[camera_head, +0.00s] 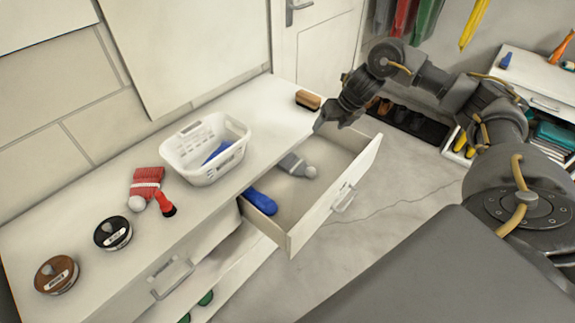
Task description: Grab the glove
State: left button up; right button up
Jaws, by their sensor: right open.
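I cannot clearly make out a glove. A blue item (261,201) lies at the near left end of the open drawer (322,207); its shape is too small to name surely. Another blue item (217,151) lies inside the white basket (181,162) on the cabinet top, partly hidden by its wall. A grey knitted item (296,165) with a pale round end lies farther back in the drawer. My right gripper (325,123) is open and empty above the drawer's far end, apart from these items. My left gripper is not in view.
On the cabinet top (75,205) are a red knitted hat (146,181), a red-handled item (165,204), two round tins and a brush (308,100). The drawer front sticks out over the floor. A black mat with shoes (408,120) lies behind my right arm.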

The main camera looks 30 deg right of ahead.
notch_tip(320, 180, down, 9)
jog(key=b, duration=1.5)
send_near(312, 170)
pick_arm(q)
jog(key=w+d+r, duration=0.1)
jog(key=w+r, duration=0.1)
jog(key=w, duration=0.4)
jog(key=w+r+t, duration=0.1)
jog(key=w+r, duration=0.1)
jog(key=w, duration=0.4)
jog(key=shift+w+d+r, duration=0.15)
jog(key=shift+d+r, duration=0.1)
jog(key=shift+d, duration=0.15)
pick_arm(e)
jog(key=shift+x, duration=2.7)
